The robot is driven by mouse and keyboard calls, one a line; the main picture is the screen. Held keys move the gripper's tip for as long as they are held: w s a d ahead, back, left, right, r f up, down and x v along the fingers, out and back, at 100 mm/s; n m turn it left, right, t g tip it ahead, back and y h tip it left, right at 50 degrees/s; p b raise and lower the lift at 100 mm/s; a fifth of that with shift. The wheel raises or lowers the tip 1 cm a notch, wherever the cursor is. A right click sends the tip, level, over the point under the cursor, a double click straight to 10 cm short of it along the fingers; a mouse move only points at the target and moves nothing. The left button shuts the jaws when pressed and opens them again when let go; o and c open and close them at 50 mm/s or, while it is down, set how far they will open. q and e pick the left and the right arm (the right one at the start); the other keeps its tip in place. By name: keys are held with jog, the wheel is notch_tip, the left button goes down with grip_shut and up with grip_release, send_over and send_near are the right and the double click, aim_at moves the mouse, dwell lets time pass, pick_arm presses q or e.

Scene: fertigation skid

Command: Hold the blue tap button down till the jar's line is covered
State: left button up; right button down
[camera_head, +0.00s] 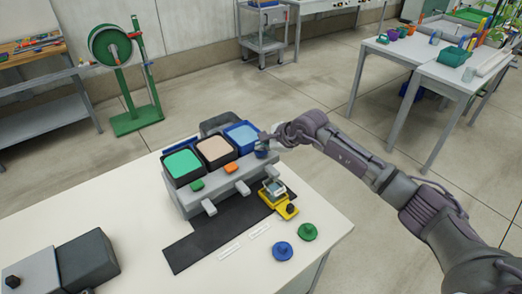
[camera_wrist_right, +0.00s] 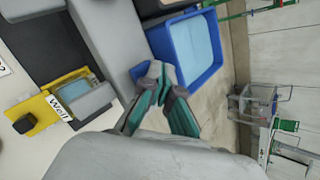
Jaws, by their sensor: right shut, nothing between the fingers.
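My right gripper (camera_head: 266,141) is shut and empty at the front of the blue tank (camera_head: 242,134). Its closed fingertips (camera_wrist_right: 158,78) sit beside that tank's wall (camera_wrist_right: 168,52) in the wrist view. My left gripper is out of view.
The green tank (camera_head: 182,163) and peach tank (camera_head: 216,149) stand left, with green (camera_head: 197,185) and orange (camera_head: 231,168) buttons. Blue (camera_head: 282,251) and green (camera_head: 307,232) knobbed discs lie near the right edge. A grey device (camera_head: 86,261) stands front left.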

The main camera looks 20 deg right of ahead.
aim_at(263, 152)
jog(key=shift+r, duration=0.6)
jog(key=shift+r+p, duration=1.35)
jog(key=shift+r, duration=1.15)
